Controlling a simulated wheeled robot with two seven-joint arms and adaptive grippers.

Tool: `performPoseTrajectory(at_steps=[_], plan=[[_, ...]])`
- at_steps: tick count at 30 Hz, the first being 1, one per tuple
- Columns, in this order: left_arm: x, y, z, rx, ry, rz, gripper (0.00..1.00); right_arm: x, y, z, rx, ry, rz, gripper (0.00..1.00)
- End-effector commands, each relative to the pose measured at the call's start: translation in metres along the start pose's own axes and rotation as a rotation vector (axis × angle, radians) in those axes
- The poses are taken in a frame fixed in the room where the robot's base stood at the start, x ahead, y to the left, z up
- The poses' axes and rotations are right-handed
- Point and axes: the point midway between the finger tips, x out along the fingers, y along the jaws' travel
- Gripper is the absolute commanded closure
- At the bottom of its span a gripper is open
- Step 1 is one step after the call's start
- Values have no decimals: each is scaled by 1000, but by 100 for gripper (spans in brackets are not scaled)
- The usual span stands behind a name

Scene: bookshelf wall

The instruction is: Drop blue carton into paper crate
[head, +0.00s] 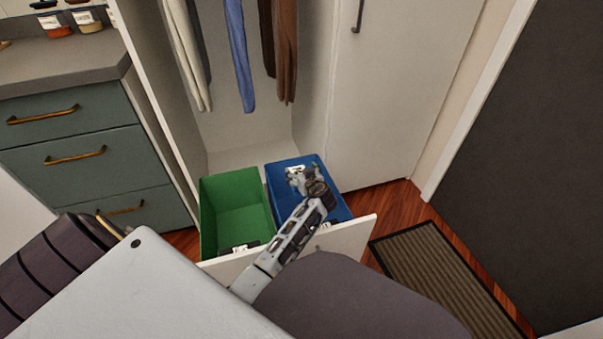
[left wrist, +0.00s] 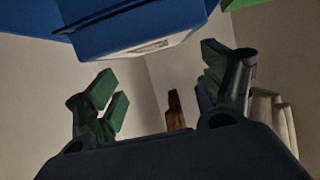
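A blue crate (head: 283,175) and a green crate (head: 235,200) sit side by side in a pulled-out drawer. Each has a small white label, too small to read, so I cannot tell by label which is the paper crate. My left gripper (head: 303,177) is over the blue crate. My right gripper is not in view.
Clothes (head: 238,55) hang in the open closet behind the crates. The drawer front (head: 350,236) stands out at the near side. A teal cabinet (head: 85,150) is left, a striped mat (head: 440,270) lies on the wooden floor at right, near a dark door (head: 530,150).

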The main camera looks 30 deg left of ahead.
Motion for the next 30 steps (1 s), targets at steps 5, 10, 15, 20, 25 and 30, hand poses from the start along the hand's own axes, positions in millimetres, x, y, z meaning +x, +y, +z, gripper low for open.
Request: performPoseTrajectory(at_steps=[5,10,15,20,25,30], plan=[[0,0,0,0,0,0,0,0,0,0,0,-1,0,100],[0,0,0,0,0,0,0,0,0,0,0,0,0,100],[0,0,-1,0,0,0,0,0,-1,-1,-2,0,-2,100],[-2,0,-6,-2,1,0,0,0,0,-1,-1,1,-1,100],[-8,0,-20,-3,2,0,0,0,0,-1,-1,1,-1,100],[-17,1,-41,-5,0,1,0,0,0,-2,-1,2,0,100]])
